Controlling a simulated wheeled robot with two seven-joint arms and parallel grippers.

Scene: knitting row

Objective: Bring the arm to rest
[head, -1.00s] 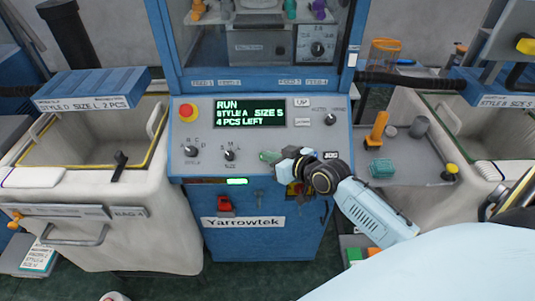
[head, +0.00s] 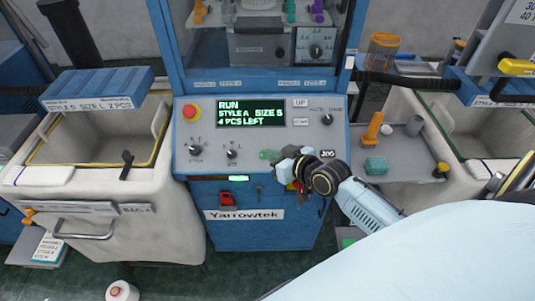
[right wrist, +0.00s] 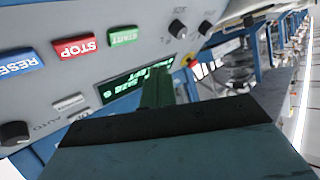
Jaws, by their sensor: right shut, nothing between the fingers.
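My right gripper (head: 286,162) is in front of the right part of the machine's control panel (head: 190,175). Its fingers are shut and empty; they also show in the right wrist view (right wrist: 158,88), pointing towards the panel and overlapping its display. I cannot tell the gap to the panel. The green START button (right wrist: 123,37), red STOP button (right wrist: 75,47) and blue RESET button (right wrist: 18,62) show in the right wrist view. In the head view the gripper covers part of this button row. The display (head: 250,114) reads RUN, STYLE A, SIZE S, 4 PCS LEFT. My left gripper is out of view.
A grey side shelf (head: 405,165) with an orange-handled tool (head: 372,128) and a teal block (head: 375,166) is right of the panel. Bins flank the machine at left (head: 85,185) and right. A white cone (head: 122,291) stands on the floor at the front.

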